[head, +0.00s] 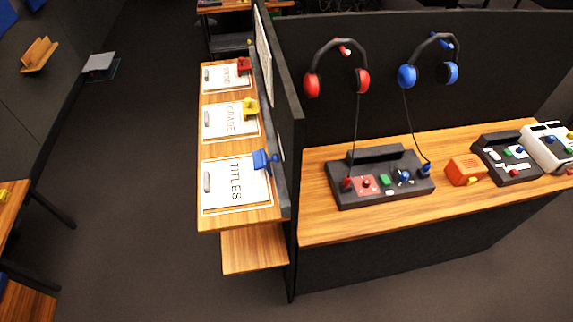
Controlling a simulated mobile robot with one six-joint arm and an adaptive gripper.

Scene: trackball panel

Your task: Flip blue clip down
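The blue clip (264,160) is at the right edge of the narrow wooden shelf, against the dark partition. It stands beside the upper right corner of the white sheet marked TITLES (228,188). Its blue arm appears raised above the sheet, but its exact angle is hard to tell. My gripper is not in view.
A yellow clip (250,107) and a red clip (244,66) stand farther back by similar sheets. The dark partition (284,110) borders the shelf's right side. Beyond it, a desk holds a control panel (378,195) under hanging headphones. Open floor (130,200) lies left.

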